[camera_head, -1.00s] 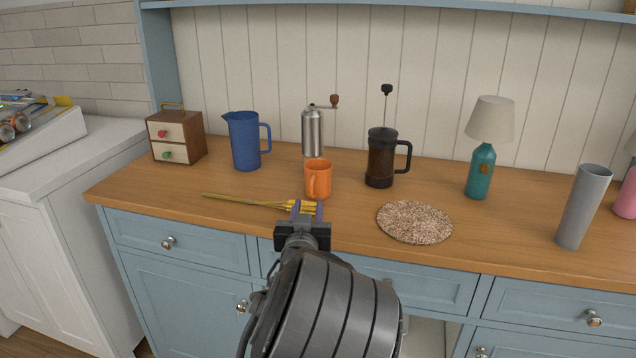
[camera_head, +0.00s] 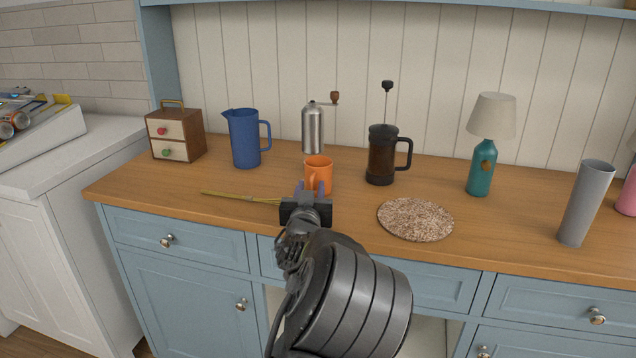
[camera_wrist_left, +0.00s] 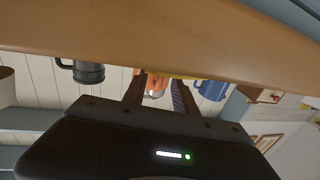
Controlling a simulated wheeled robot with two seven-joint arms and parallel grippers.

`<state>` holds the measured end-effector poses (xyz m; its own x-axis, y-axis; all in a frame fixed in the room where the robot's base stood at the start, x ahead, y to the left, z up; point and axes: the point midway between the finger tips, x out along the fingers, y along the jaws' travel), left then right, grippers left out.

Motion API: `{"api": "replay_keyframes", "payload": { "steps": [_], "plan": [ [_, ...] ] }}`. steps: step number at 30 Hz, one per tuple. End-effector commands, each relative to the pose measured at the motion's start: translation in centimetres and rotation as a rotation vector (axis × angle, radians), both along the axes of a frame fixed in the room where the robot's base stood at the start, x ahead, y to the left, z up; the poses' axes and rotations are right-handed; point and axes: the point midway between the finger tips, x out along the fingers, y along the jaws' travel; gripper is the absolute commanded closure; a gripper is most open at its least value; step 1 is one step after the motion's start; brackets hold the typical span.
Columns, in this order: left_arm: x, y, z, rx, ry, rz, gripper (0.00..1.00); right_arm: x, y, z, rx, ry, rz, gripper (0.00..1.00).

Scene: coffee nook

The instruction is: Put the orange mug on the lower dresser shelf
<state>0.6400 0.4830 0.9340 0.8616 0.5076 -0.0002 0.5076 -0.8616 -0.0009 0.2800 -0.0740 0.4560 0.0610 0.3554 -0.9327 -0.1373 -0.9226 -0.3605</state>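The orange mug (camera_head: 319,171) stands upright on the wooden counter, its handle towards me; part of it also shows between the fingers in the left wrist view (camera_wrist_left: 156,82). My left gripper (camera_head: 310,189) is open at the near side of the mug, with its two fingers apart in front of the mug's lower part and handle. I cannot tell whether they touch it. The fingers also show apart in the left wrist view (camera_wrist_left: 155,92). A blue dresser shelf board (camera_head: 380,9) runs along the top of the head view; its upper surface is mostly hidden. My right gripper is not in view.
A yellow whisk-like bundle (camera_head: 240,196) lies left of the gripper. A blue pitcher (camera_head: 244,140), steel grinder (camera_head: 313,130) and French press (camera_head: 381,155) stand around the mug. A speckled round mat (camera_head: 415,219), teal lamp (camera_head: 481,168) and grey cylinder (camera_head: 585,203) are to the right.

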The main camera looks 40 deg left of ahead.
Motion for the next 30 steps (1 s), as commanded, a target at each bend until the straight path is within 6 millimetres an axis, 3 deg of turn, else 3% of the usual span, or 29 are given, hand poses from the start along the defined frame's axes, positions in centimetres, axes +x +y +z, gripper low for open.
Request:
{"api": "replay_keyframes", "payload": {
  "steps": [19, 30],
  "plan": [
    [0.34, 0.21, 0.00, -0.001, 0.000, 0.000, 0.66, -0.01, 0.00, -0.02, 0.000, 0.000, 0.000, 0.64],
    [0.34, 0.21, 0.00, -0.001, 0.000, 0.000, 0.96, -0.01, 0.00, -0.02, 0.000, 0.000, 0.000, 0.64]
  ]
}}
